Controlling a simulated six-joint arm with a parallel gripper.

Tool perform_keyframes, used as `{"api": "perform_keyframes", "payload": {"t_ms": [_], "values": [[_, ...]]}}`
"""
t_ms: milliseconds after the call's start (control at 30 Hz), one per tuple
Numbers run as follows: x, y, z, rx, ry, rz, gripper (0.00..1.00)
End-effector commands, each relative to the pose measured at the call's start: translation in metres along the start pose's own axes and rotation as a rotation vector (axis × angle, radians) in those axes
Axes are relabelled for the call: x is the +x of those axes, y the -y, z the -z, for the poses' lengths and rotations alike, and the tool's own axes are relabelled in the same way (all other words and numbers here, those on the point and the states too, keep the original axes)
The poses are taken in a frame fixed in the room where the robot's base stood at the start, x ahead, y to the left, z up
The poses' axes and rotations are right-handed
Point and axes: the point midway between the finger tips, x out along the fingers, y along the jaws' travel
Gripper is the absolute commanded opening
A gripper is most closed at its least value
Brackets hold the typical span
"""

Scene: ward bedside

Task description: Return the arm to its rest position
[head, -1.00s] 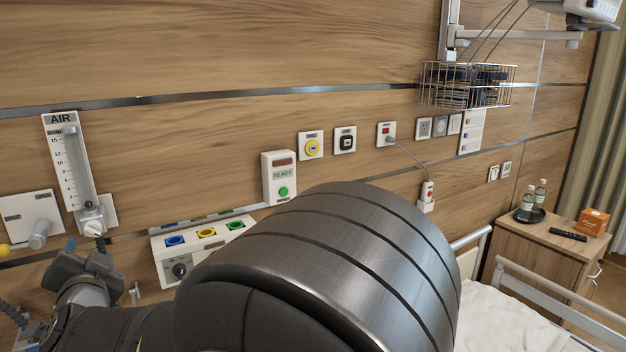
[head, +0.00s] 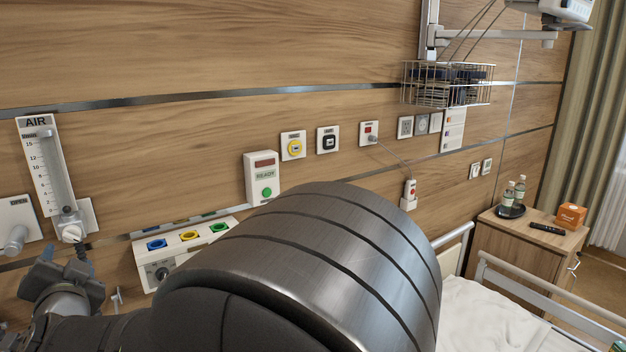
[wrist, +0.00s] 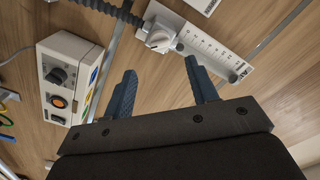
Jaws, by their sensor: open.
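My gripper (head: 64,282) is at the lower left of the head view, below the white knob of the AIR flowmeter (head: 48,172). In the wrist view my gripper (wrist: 162,80) has its two blue fingers well apart, with nothing between them. The flowmeter (wrist: 205,45) and its knob (wrist: 160,40) lie beyond the fingertips there, with a gap. A large metal-banded part of my arm fills the lower middle of the head view and hides part of the wall and bed.
A white box with coloured sockets (head: 180,250) is on the wall close to my gripper. A READY call box (head: 262,178), a wire basket (head: 447,84), a bed (head: 490,312) and a bedside cabinet (head: 520,255) are to the right. A dark ribbed hose (wrist: 108,10) shows beside the flowmeter knob.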

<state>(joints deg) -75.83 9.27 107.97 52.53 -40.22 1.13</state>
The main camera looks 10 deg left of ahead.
Motion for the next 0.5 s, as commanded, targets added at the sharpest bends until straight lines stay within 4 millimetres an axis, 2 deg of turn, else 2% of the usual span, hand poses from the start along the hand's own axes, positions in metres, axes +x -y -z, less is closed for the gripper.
{"api": "perform_keyframes", "payload": {"t_ms": [33, 400, 467, 500], "values": [[0.011, -0.001, 0.000, -0.001, -0.002, -0.002, 0.53], [0.078, -0.001, 0.000, -0.001, -0.001, -0.001, 0.53], [0.089, -0.001, 0.000, 0.000, -0.001, -0.002, 0.53], [0.087, 0.000, 0.000, -0.033, -0.001, 0.000, 0.53]]}}
